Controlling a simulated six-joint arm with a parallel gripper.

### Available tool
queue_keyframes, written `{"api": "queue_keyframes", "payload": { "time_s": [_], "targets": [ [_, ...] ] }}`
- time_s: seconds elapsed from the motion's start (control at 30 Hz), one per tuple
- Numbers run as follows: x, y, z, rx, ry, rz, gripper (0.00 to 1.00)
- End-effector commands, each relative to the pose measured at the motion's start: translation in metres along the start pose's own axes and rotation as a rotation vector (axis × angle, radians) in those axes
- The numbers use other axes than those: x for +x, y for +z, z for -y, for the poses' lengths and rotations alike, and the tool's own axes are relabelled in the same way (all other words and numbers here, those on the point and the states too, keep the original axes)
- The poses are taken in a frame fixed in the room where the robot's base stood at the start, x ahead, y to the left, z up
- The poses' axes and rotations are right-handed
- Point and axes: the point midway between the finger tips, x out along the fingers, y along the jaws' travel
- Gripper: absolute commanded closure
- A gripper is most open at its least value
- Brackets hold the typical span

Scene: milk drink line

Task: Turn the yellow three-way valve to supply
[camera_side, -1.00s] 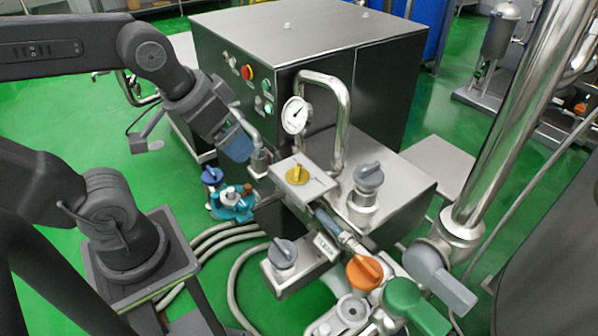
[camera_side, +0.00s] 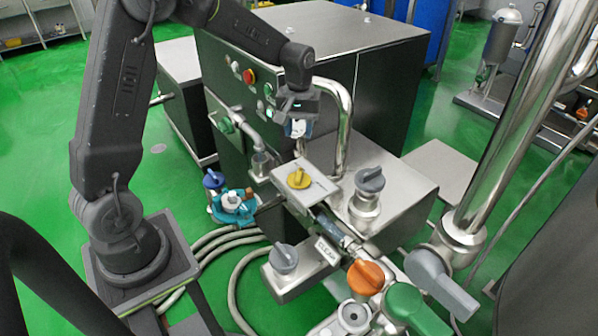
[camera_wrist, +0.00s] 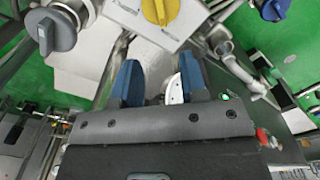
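The yellow three-way valve (camera_side: 299,179) sits on a flat steel plate (camera_side: 318,190) in the middle of the side view. It also shows at the top of the wrist view (camera_wrist: 160,10), where its upper end is cut off by the frame edge. My gripper (camera_side: 298,132) hangs above and behind the valve, apart from it. In the wrist view its two blue fingers (camera_wrist: 162,80) are spread with a gap between them.
Grey-handled valves (camera_side: 369,181) and (camera_side: 283,256) stand right of and below the plate. An orange valve (camera_side: 366,277) and a green handle (camera_side: 415,307) are at front. A bent steel pipe (camera_side: 345,120) rises close to my gripper. A blue-handled valve (camera_side: 214,180) is left.

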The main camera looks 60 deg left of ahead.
Motion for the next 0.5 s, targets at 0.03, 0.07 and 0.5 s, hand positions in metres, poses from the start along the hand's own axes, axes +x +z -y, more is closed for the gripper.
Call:
{"api": "queue_keyframes", "payload": {
  "time_s": [0.03, 0.07, 0.5],
  "targets": [
    [0.004, -0.002, 0.0, -0.007, -0.002, 0.004, 0.61],
    [0.006, -0.003, 0.0, -0.01, -0.003, 0.006, 0.61],
    [0.079, -0.001, 0.001, -0.008, -0.006, 0.01, 0.61]
  ]
}}
